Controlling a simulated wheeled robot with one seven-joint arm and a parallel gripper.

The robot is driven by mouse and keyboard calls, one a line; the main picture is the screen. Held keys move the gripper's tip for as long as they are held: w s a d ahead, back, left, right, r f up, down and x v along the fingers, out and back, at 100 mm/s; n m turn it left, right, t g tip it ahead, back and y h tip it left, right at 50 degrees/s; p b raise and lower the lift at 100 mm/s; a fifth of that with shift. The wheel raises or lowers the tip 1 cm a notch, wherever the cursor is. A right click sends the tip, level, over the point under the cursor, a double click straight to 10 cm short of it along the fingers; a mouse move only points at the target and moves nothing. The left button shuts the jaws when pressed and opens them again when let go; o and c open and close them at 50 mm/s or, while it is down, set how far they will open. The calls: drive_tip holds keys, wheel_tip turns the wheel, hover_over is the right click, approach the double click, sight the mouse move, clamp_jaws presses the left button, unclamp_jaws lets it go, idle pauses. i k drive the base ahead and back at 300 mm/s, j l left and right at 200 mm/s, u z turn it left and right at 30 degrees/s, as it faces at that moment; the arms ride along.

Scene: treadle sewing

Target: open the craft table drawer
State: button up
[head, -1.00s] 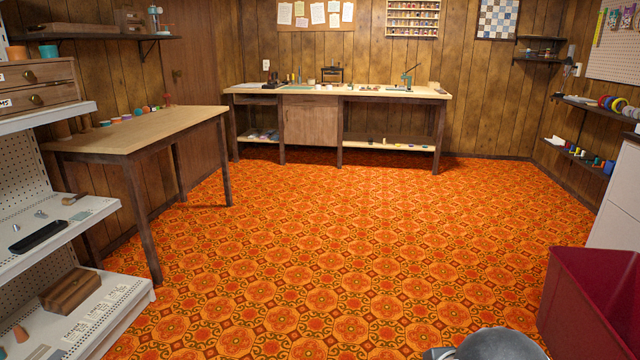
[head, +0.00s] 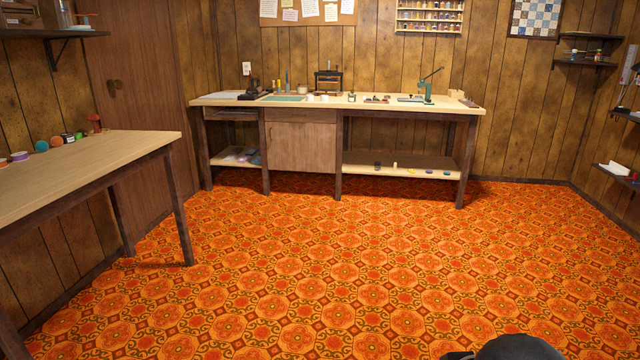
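The craft table (head: 390,104) stands against the far wall, with a pale top and dark legs. Below its top, left of centre, is a wooden cabinet door (head: 301,148) with a shallow drawer front (head: 300,115) above it. The drawer front looks flush and shut. Left of it is a narrow slot or shelf under the top, too small to make out. My gripper is not in view; only a dark rounded part of my own body shows at the bottom edge.
A wooden side table (head: 80,167) stands at the left, its leg reaching into the floor space. The patterned orange carpet (head: 330,270) is clear up to the craft table. Wall shelves (head: 585,63) hang at the right. Small tools and pots lie on the craft table.

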sight(305, 110)
drive_tip(key=i, duration=1.85)
drive_tip(key=i+u, duration=0.1)
drive_tip(key=i, duration=0.85)
drive_tip(key=i+l, duration=0.15)
drive_tip(key=i, duration=0.75)
drive_tip(key=i+l, duration=0.1)
drive_tip(key=i, duration=0.8)
drive_tip(key=i+l+u, duration=0.1)
drive_tip(key=i+u, duration=0.2)
drive_tip(key=i, duration=0.3)
